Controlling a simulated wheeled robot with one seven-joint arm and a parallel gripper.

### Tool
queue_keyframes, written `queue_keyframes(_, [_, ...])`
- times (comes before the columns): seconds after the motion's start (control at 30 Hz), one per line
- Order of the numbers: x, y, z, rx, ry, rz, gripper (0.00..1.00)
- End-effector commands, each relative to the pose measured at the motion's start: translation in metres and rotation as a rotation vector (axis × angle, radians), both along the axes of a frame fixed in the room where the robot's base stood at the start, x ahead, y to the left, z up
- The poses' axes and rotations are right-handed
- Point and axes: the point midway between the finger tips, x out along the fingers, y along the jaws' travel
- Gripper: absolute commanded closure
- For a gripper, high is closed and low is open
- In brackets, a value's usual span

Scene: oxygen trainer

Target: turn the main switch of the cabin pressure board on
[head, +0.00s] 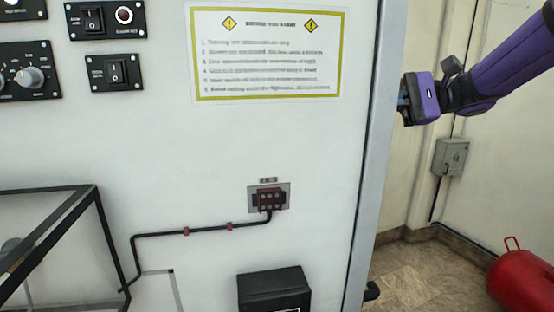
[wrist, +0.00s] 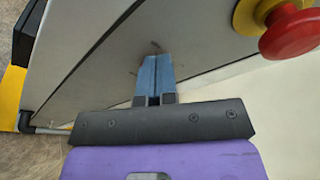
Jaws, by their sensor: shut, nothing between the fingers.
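Two black rocker switches show at the upper left of the head view. One (head: 93,20) shares a small black panel with a red-ringed lamp; the other (head: 116,72) sits on its own plate below. Their labels are too blurred to tell which one, if either, is the main switch, or which way they are set. My gripper (head: 402,108), purple and black, is far to their right, by the board's right edge. In the wrist view its blue fingers (wrist: 154,60) are together and empty, in front of a pale panel.
A red mushroom button (wrist: 291,33) on a yellow base shows in the wrist view. In the head view, a notice (head: 266,55), a cabled connector (head: 268,199) and a black box (head: 274,290) are on the board. A glass-sided case (head: 98,215) stands lower left, a red tank (head: 520,280) lower right.

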Motion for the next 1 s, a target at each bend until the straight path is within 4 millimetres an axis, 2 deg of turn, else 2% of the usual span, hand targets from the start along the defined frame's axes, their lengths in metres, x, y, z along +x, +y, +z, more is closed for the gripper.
queue_keyframes(0.17, [-0.001, -0.004, 0.002, 0.0, 0.001, 0.0, 1.0])
queue_keyframes(0.7, [0.008, -0.054, 0.002, 0.001, 0.001, 0.001, 1.0])
queue_keyframes(1.0, [0.009, -0.059, 0.002, -0.001, 0.001, 0.003, 1.0])
